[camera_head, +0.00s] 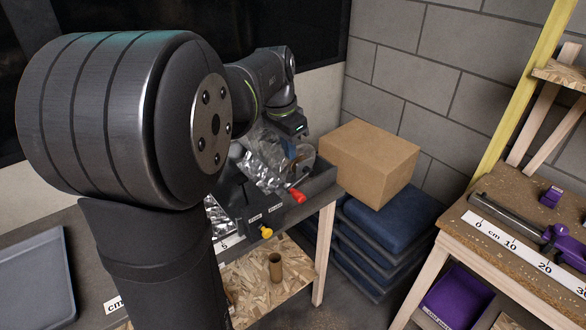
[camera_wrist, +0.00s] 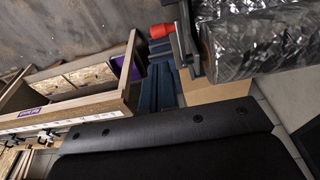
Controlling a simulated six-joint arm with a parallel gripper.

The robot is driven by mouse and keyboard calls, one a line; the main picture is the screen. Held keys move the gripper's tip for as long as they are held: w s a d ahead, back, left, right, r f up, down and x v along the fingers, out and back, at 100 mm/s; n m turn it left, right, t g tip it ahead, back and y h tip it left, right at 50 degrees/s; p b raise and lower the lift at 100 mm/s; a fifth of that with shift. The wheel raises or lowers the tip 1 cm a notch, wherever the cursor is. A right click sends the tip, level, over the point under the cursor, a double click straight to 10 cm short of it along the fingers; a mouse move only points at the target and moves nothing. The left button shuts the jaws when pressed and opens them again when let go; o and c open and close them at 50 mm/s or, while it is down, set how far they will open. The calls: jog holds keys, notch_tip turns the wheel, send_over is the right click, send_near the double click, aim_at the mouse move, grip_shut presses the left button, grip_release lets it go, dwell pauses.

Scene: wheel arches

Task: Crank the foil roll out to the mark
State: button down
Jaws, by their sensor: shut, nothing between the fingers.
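The foil roll (camera_head: 262,152) is shiny, crinkled silver and sits in a dark holder on the bench at the middle of the head view. It also fills the upper right of the wrist view (camera_wrist: 265,45). The crank's red handle (camera_head: 298,196) sticks out at the holder's front right. In the wrist view the red handle (camera_wrist: 160,30) is beside a dark crank arm (camera_wrist: 184,48). My gripper (camera_head: 294,152) is shut and empty, pointing down by the roll's far right end, above and behind the handle. Its fingertips are hard to make out. A white centimetre scale (camera_head: 228,242) is partly hidden by my arm.
A yellow knob (camera_head: 266,232) is on the holder's front. A cardboard box (camera_head: 370,158) sits on stacked blue pads (camera_head: 385,235) right of the bench. A wooden bench (camera_head: 450,235) with another scale stands farther right. A grey tray (camera_head: 35,280) is at left.

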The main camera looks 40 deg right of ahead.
aim_at(297, 194)
jog(key=f, duration=0.4)
jog(key=d+f, duration=0.1)
jog(key=f, duration=0.3)
jog(key=d+f, duration=0.1)
jog(key=f, duration=0.4)
jog(key=shift+d, duration=0.1)
jog(key=shift+f, duration=0.85)
jog(key=shift+r, duration=0.1)
